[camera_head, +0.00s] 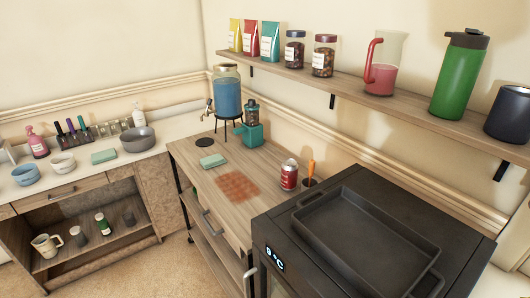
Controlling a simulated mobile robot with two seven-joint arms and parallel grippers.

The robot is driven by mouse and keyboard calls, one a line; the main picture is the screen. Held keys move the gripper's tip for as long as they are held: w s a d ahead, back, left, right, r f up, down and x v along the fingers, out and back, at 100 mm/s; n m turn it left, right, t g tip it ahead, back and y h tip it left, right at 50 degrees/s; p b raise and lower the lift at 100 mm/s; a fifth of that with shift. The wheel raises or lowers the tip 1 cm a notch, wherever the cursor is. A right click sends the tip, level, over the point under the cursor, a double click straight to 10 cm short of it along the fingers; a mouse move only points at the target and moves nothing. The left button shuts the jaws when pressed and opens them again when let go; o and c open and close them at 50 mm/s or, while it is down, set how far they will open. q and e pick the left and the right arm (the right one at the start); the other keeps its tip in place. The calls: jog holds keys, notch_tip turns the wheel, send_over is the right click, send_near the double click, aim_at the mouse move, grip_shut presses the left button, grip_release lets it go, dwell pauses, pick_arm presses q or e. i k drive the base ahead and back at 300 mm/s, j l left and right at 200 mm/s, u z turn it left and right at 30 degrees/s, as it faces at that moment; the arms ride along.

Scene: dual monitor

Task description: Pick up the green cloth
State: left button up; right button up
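Two small teal-green folded pieces that look like cloths or sponges are in view. One green cloth (212,161) lies flat on the wooden counter, left of a reddish-brown stain (238,185). A similar green piece (104,156) lies on the pale counter at the left, in front of a grey bowl (137,139). I cannot tell from their look which one is the named cloth. Neither of my grippers shows in the head view.
A black oven with a tray (367,243) fills the front right. A loaded shelf (410,112) runs above.

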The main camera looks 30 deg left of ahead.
aim_at(211, 161)
jog(key=i+j+z, duration=0.25)
jog(key=j, duration=0.4)
jog(key=i+j+z, duration=0.1)
jog(key=j+z, duration=0.2)
jog(key=j, duration=0.4)
jog(key=j+z, duration=0.25)
jog(key=j, duration=0.45)
jog(key=i, duration=0.05)
